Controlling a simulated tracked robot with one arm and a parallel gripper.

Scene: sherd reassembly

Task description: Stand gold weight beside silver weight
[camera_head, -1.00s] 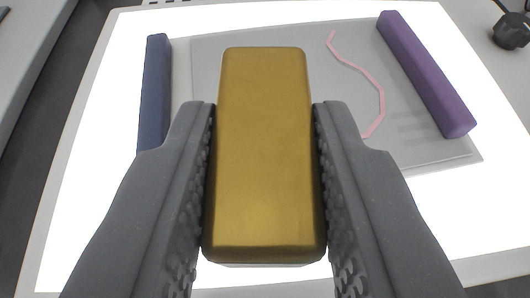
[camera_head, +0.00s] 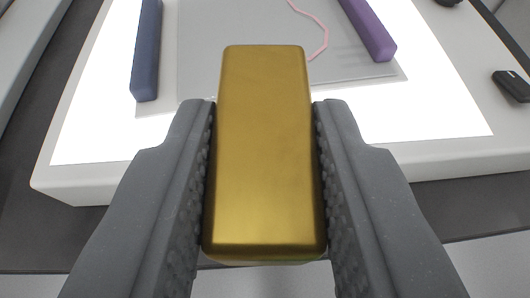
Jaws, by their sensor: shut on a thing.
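My gripper (camera_head: 264,150) is shut on the gold weight (camera_head: 264,160), a gold block with rounded edges. Its two dark ridged fingers press on the block's left and right sides. The block fills the middle of the view and hides what lies behind it. I see no silver weight in the view.
A lit white panel (camera_head: 435,115) with a pale rim lies beyond. On it are a grey sheet (camera_head: 215,75) with a pink line, a dark blue bar (camera_head: 147,50) at left and a purple bar (camera_head: 369,27) at right. A small black object (camera_head: 512,86) lies at far right.

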